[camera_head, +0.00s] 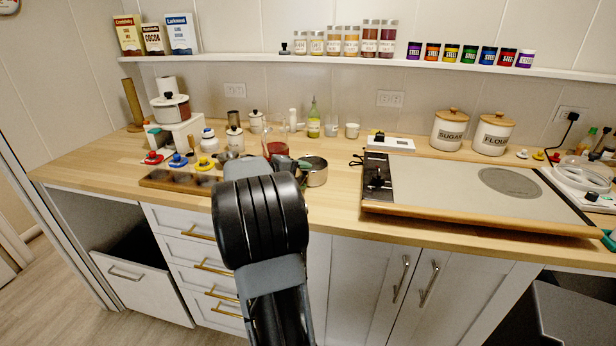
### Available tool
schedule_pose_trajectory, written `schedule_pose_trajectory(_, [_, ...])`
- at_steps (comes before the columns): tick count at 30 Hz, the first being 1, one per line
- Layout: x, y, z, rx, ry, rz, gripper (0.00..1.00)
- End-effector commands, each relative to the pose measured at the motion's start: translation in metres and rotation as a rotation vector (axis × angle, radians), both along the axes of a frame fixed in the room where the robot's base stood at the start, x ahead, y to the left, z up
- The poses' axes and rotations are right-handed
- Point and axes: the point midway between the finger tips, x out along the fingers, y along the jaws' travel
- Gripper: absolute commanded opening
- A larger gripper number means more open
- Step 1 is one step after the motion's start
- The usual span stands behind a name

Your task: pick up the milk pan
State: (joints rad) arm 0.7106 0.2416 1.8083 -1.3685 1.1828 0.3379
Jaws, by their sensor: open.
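A small metal pan (315,172), which looks like the milk pan, stands upright on the wooden counter, just right of the end of my arm. Its rim and right side show; my arm may cover part of its left side, and I cannot make out its handle. My gripper (284,163) reaches over the counter just left of the pan and is open. It is mostly hidden behind my own wrist, so its fingertips are not clear. I cannot tell whether it touches the pan.
A dark wooden board (178,181) lies left of my arm, with small colored-lid items behind it. A glass with red contents (277,147) stands behind my gripper. A flat cooktop (470,190) is at right. Bare counter (340,195) lies between pan and cooktop.

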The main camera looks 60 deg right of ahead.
Motion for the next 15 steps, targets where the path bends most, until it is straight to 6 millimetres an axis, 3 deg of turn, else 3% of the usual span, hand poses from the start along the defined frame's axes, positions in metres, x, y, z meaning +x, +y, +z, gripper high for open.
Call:
schedule_pose_trajectory(4, [0.0001,0.0000,0.0001,0.000,0.000,0.000,0.52])
schedule_pose_trajectory(15, [0.0001,0.0002,0.0003,0.000,0.000,0.000,0.16])
